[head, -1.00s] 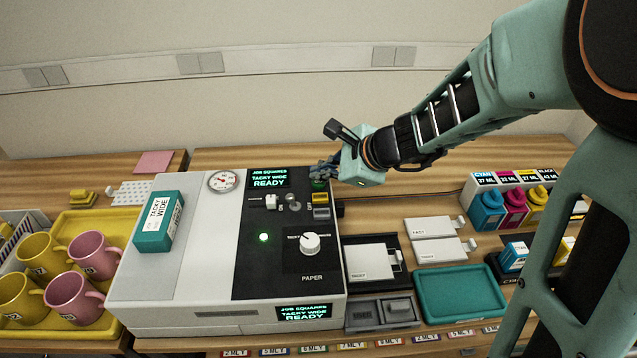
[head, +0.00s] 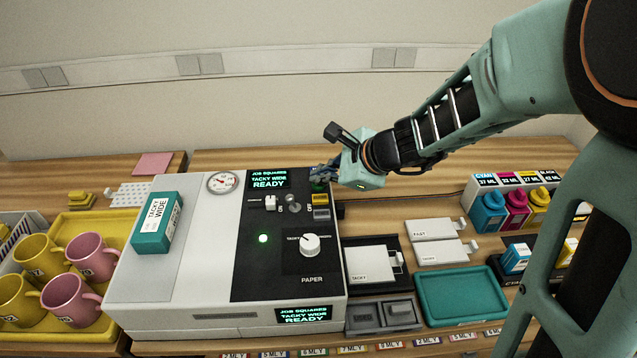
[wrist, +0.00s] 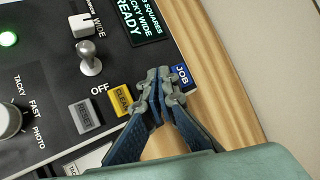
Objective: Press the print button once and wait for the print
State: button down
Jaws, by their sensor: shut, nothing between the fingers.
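The white press (head: 175,285) has a black control panel (head: 262,205). Its screen (head: 268,179) reads JOB SQUARES, TACKY WIDE, READY, and a green light (head: 263,238) is lit. My gripper (head: 319,174) is shut and empty, low over the panel's upper right; its tips also show in the wrist view (wrist: 158,82). A green button (head: 319,187), its label unseen, lies just under the fingertips, partly hidden. In the wrist view the tips sit between the blue JOB button (wrist: 182,76) and the yellow CLEAN button (wrist: 121,99). I cannot tell whether they touch the green one.
The grey RESET button (wrist: 86,117) is beside CLEAN. A metal toggle (wrist: 88,58) and a white slider (wrist: 83,26) stand up nearby. A teal box (head: 158,224) lies on the press. Yellow and pink mugs are at left; a teal tray (head: 462,295) and ink bottles are at right.

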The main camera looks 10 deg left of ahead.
aim_at(320, 185)
jog(key=shift+f, duration=0.2)
jog(key=shift+r, duration=0.1)
dwell(0.4)
jog(key=shift+r+p, duration=0.55)
jog(key=shift+r, duration=0.25)
jog(key=shift+r+p, duration=2.05)
jog(key=shift+r, duration=0.45)
